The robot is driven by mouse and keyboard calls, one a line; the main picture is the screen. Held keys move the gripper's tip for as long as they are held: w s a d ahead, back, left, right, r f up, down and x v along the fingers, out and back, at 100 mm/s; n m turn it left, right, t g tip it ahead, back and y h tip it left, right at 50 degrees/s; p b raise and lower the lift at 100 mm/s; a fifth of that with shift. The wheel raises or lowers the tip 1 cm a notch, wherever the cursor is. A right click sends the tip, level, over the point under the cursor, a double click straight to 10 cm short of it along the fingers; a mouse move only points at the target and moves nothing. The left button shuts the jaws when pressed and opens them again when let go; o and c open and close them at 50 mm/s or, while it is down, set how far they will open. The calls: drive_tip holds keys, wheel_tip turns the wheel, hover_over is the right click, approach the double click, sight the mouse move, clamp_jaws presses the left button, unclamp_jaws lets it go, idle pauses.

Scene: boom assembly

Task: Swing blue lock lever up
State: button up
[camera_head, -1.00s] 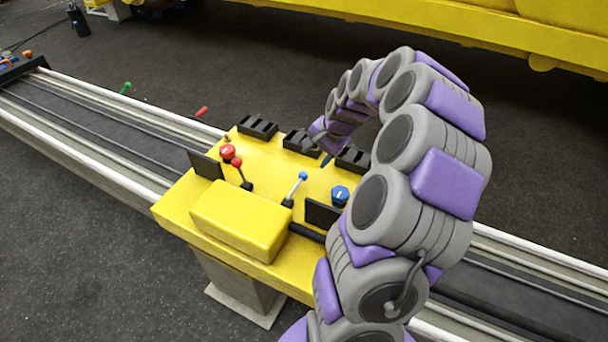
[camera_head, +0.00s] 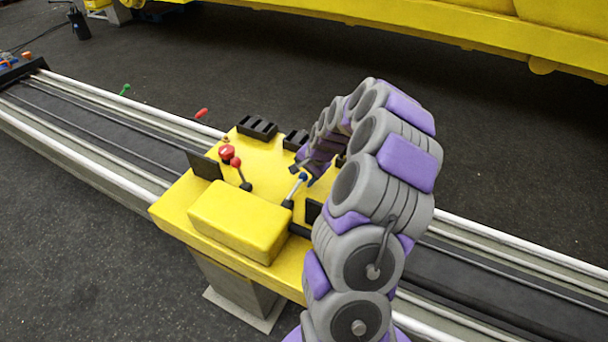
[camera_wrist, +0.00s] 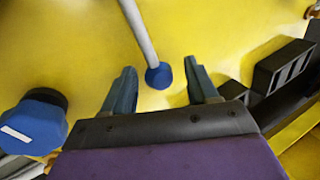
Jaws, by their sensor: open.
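The blue lock lever (camera_head: 296,188) has a grey shaft and a blue ball tip, and stands on the yellow console (camera_head: 180,207). In the wrist view the lever's shaft (camera_wrist: 138,30) comes down from the top edge, and its blue tip (camera_wrist: 159,75) lies between the fingertips. My gripper (camera_wrist: 160,82) is open, with one finger on each side of the blue tip and a gap on both sides. In the head view my gripper (camera_head: 302,174) is at the lever's top, partly hidden by my arm.
A red-tipped lever (camera_head: 239,172) and a red knob (camera_head: 227,151) stand to the left. A blue knob (camera_wrist: 33,122) is left of my gripper in the wrist view. Black slotted blocks (camera_head: 257,127) line the console's far edge. A raised yellow box (camera_head: 238,222) is at the front.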

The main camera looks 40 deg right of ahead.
drive_tip(key=shift+d+f, duration=0.1)
drive_tip(key=shift+d, duration=0.35)
drive_tip(key=shift+c, duration=1.4)
drive_tip(key=shift+a, duration=0.25)
clamp_jaws()
